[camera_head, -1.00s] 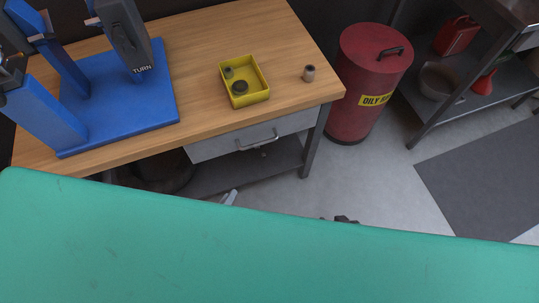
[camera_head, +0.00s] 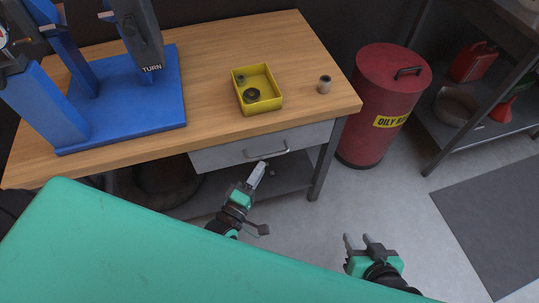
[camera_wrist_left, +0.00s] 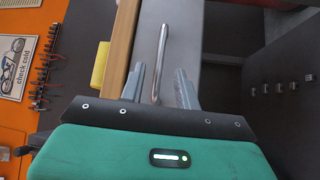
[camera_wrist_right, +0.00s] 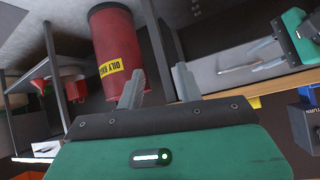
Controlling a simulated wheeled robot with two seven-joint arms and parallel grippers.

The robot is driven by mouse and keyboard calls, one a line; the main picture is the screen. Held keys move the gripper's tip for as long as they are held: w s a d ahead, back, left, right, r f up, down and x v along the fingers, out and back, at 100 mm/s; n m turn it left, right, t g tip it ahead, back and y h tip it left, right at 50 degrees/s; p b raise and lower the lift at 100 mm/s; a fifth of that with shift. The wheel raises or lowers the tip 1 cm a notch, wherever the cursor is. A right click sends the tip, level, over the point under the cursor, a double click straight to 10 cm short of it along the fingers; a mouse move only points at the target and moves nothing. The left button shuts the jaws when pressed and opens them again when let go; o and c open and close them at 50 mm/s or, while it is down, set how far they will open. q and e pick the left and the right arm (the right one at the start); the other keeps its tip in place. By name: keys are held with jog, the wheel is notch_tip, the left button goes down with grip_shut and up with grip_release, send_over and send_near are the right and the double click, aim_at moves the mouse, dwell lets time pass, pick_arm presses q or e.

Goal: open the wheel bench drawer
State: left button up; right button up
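The wheel bench drawer (camera_head: 222,156) has a grey front beneath the wooden bench top (camera_head: 215,35), and it looks shut. Its metal bar handle (camera_head: 270,154) also shows in the left wrist view (camera_wrist_left: 161,55). My left gripper (camera_head: 258,172) is open just in front of the drawer, below the handle in the head view. In the left wrist view the handle lies between its two spread fingers (camera_wrist_left: 159,84); contact cannot be told. My right gripper (camera_head: 358,240) is open and empty above the floor, to the right of the left one.
On the bench are a yellow tray (camera_head: 274,104) with small parts, a small cylinder (camera_head: 325,84) and a blue stand (camera_head: 130,120). A red oily-waste bin (camera_head: 378,105) stands right of the bench. A grey shelf with cans is further right. Floor between is clear.

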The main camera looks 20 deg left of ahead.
aim_at(269, 155)
pick_arm(q)
jog(key=x, duration=0.6)
jog(key=shift+w, duration=0.25)
grip_shut()
